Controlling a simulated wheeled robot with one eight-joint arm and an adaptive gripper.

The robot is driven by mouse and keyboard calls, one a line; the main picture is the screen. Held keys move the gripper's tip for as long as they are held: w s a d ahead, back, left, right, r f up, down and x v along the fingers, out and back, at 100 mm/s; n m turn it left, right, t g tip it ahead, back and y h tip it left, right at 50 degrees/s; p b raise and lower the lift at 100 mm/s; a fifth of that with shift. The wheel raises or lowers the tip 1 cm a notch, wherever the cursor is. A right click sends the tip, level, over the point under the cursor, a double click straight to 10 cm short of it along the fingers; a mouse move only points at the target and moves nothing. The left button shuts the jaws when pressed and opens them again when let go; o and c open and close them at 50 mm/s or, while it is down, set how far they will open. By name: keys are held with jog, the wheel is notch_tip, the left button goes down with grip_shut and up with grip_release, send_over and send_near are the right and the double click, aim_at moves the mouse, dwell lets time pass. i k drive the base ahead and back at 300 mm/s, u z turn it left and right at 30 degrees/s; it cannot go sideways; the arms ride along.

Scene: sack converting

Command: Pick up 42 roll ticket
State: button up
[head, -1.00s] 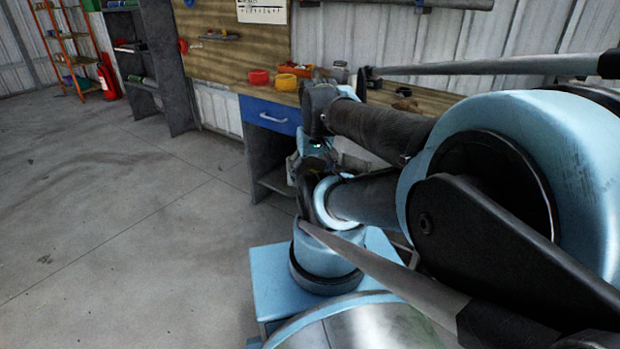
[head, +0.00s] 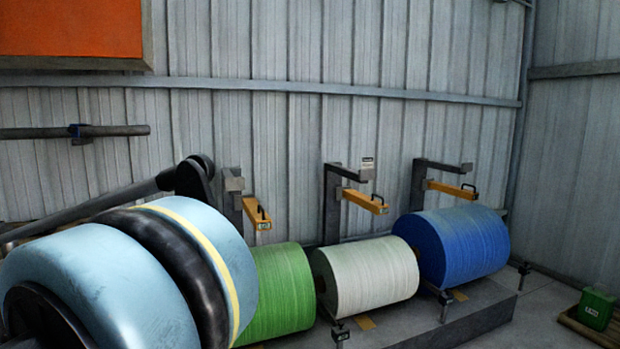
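A small pale ticket (head: 367,166) with dark print is on the upper arm of the middle roll stand (head: 333,205). Its print is too small to read, so I cannot tell whether it is the 42 roll ticket. Smaller labels show at the ends of the left yellow arm (head: 252,210) and the middle yellow arm (head: 364,200), also unreadable. Below are a green roll (head: 280,290), a white roll (head: 367,275) and a blue roll (head: 464,245). My gripper is not in view; only my light blue arm shows at left, hiding part of the green roll.
The rolls lie on a low grey platform (head: 480,315) against a corrugated metal wall (head: 290,130). Small dark posts (head: 340,333) stand along its front. A green container (head: 596,307) sits at the lower right. Bare floor (head: 545,310) lies between it and the platform.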

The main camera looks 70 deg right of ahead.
aim_at(367, 163)
jog(key=z, duration=3.25)
jog(key=k, duration=0.45)
jog(key=z, duration=0.5)
jog(key=i, duration=1.95)
jog(key=u, duration=0.1)
